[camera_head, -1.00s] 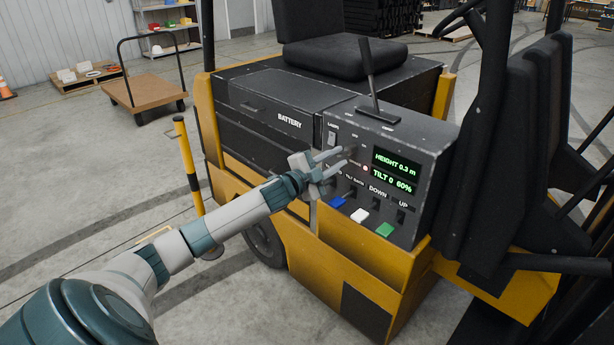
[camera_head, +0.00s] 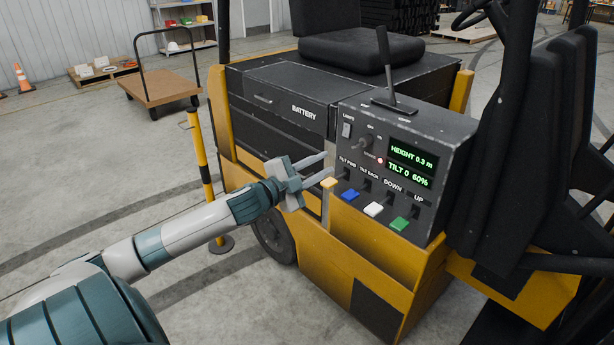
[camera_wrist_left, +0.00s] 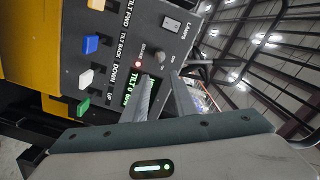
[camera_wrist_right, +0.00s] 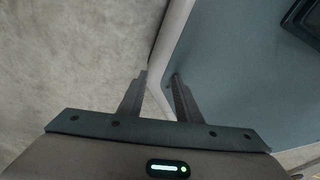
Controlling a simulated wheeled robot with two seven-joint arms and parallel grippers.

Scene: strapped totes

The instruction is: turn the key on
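The key (camera_head: 365,143) is a small dark piece on the upper left of the forklift's control panel (camera_head: 440,160), next to the green display (camera_head: 411,164). The display is lit and reads height 0.3 m and tilt 0, 60%. A red lamp (camera_head: 380,160) glows below the key. In the left wrist view the key (camera_wrist_left: 160,57) shows beyond the fingers; its exact angle is hard to read. My left gripper (camera_head: 329,168) is open and empty, left of the panel and apart from the key. My right gripper (camera_wrist_right: 159,75) is open and empty, seen only in its wrist view.
A lamp switch (camera_head: 346,130) is left of the key. Yellow, blue, white and green levers (camera_head: 373,209) stick out below. A black lever (camera_head: 386,65) stands on top. A striped post (camera_head: 201,160) is beside the forklift; open floor lies to the left.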

